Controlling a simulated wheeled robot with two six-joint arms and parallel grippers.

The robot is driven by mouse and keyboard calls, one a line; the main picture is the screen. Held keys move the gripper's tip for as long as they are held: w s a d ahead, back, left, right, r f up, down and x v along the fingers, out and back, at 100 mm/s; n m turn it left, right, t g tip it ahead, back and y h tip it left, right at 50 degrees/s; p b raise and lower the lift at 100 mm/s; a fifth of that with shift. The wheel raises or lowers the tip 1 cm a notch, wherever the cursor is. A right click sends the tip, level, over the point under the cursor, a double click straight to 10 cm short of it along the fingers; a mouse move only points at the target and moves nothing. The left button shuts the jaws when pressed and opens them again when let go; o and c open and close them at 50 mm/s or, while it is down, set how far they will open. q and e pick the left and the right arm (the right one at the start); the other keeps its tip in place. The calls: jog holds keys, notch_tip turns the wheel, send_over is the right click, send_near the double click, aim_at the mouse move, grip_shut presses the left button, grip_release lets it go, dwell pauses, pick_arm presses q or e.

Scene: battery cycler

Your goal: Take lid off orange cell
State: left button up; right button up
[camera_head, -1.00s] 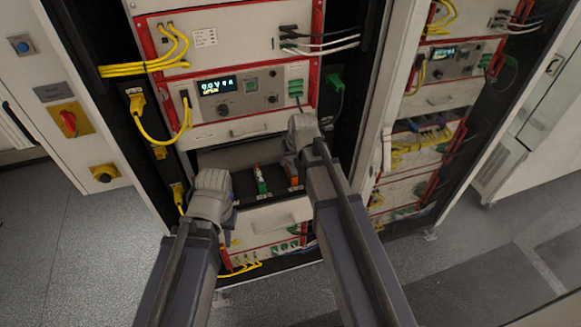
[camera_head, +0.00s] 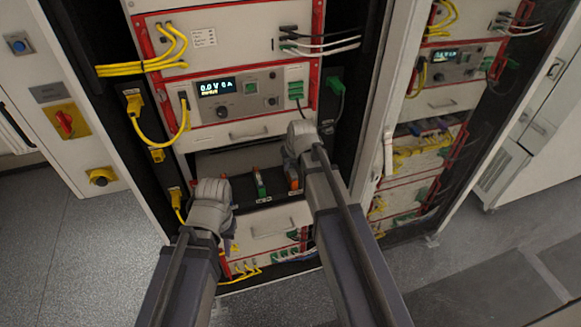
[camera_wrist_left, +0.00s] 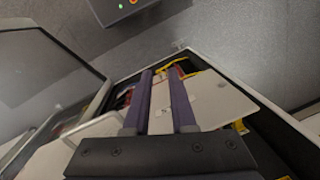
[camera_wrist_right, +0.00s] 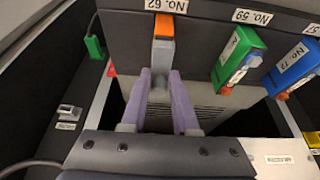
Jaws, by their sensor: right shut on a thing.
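The orange cell (camera_wrist_right: 163,26) stands below the No. 62 label in the right wrist view, and shows small in the head view (camera_head: 292,179). My right gripper (camera_wrist_right: 160,76) is at its front, its fingers on either side of a pale grey piece below the orange part. It is shut on this piece, which looks like the lid; the fingers hide its sides. In the head view my right wrist hides the right fingertips. My left gripper (camera_wrist_left: 160,74) is open and empty, over a pale panel.
A green cell (camera_wrist_right: 234,56) and a blue cell (camera_wrist_right: 292,68) stand in the same row, right of the orange one. A green plug (camera_wrist_right: 94,46) is at the left. The drawer sits in a rack with yellow cables (camera_head: 152,135) and a lit display (camera_head: 216,87).

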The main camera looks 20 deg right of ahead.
aim_at(292, 169)
grip_shut()
jog(key=shift+r, duration=0.15)
jog(key=shift+r+p, duration=0.6)
jog(key=shift+p, duration=0.15)
notch_tip(292, 169, up, 3)
jog(key=p, duration=0.2)
jog(key=shift+f+p, duration=0.1)
jog(key=shift+p, duration=0.3)
jog(key=d, duration=1.8)
jog(key=shift+w+f+b, duration=0.3)
jog(key=shift+f+b, duration=0.1)
